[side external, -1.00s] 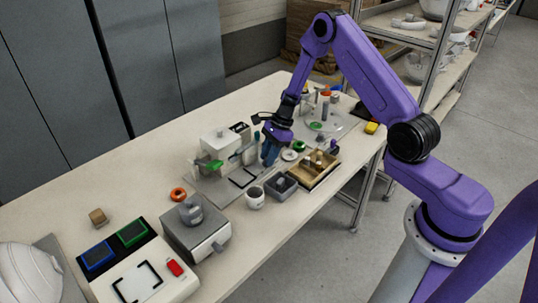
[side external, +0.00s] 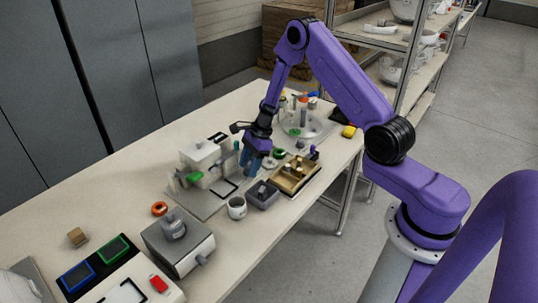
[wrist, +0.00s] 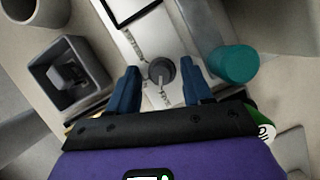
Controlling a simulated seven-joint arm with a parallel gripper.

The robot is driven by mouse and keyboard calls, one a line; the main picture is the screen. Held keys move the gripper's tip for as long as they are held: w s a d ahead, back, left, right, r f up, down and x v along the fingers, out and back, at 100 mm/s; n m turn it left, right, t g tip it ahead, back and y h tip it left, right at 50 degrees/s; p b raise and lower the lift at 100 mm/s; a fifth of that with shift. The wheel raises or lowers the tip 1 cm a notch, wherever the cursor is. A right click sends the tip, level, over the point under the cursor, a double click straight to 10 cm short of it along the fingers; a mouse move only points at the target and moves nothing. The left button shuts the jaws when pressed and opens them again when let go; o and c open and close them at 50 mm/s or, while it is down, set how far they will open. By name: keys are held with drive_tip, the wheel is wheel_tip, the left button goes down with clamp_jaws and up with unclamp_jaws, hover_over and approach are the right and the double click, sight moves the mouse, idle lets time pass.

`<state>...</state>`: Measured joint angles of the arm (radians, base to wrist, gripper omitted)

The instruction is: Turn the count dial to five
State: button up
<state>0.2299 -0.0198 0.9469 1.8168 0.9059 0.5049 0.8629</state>
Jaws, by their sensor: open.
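A round grey knob (wrist: 161,70) with a pale pointer below it, which I take for the count dial, shows in the wrist view on a light plate with small printed marks. The marks are too small to read. My gripper (wrist: 159,67) is open, with one blue finger on each side of the knob and visible gaps between. I cannot tell how deep the fingertips reach. In the side view my gripper (side external: 251,166) points down over the far right part of the grey fixture plate (side external: 200,208), and the knob is hidden there.
A teal cylinder (wrist: 233,64) stands close to the right finger. A grey bin (side external: 262,194), white mug (side external: 237,208) and divided wooden tray (side external: 297,175) stand nearby. A white machine with a green part (side external: 194,177) is left of the gripper. The front left holds a grey box (side external: 178,243).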

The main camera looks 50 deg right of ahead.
drive_tip(key=m+t, duration=0.1)
drive_tip(key=m, duration=0.3)
drive_tip(key=shift+s+m+t+h, duration=0.1)
drive_tip(key=shift+m+t+h, duration=0.3)
drive_tip(key=shift+r, duration=0.2)
drive_tip(key=v, duration=1.7)
drive_tip(key=s+a+r+n+g, duration=0.3)
drive_tip(key=s+a+n, duration=1.1)
drive_tip(key=n, duration=0.6)
drive_tip(key=shift+s+a+r+h, duration=0.3)
drive_tip(key=shift+a+r, duration=0.25)
drive_tip(key=shift+r, duration=0.2)
